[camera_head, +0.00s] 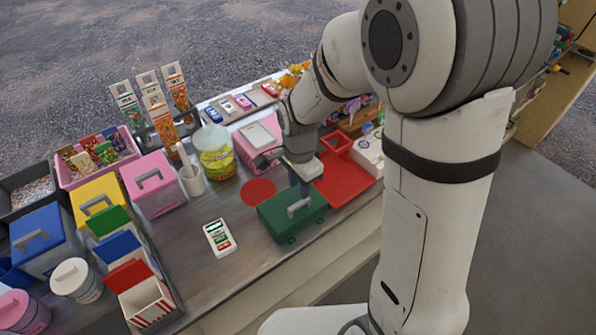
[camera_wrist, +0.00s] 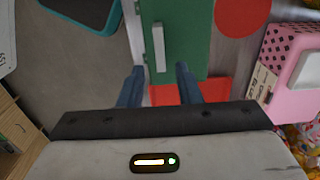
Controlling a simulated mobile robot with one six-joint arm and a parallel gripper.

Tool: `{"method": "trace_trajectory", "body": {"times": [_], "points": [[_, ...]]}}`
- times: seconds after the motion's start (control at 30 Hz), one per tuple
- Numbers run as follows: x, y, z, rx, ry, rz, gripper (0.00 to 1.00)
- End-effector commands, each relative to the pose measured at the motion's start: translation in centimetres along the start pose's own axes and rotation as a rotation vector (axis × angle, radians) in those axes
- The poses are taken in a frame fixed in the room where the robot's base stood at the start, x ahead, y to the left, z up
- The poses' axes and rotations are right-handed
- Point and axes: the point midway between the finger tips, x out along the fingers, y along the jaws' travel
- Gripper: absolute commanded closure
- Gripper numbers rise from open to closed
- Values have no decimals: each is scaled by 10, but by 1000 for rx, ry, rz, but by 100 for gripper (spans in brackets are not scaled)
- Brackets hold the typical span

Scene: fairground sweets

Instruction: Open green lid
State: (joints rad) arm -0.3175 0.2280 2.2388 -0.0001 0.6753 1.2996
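The green lid (camera_head: 274,211) lies flat and looks closed on a green box (camera_head: 284,234) near the counter's front edge. A pale grey bar handle (camera_head: 299,207) stands on it. In the wrist view the green lid (camera_wrist: 188,38) fills the upper middle, with its handle (camera_wrist: 158,46) upright in the picture. My gripper (camera_wrist: 159,84) is open, its two dark blue fingers apart, with the handle's lower end lined up with the gap between them. In the head view my gripper (camera_head: 301,180) is just behind the box, pointing down. Whether a finger touches the lid is unclear.
A red tray (camera_head: 345,184) lies right of the box and a red disc (camera_head: 258,192) behind it. A card reader (camera_head: 220,238) lies to the left. A pink box (camera_wrist: 294,60) and a yellow-filled jar (camera_head: 216,155) stand further back. Colored bins crowd the left side.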

Motion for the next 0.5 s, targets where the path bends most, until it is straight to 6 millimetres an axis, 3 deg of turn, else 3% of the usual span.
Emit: {"method": "trace_trajectory", "body": {"times": [0.5], "points": [[72,0,0,-2,0,0,69]]}}
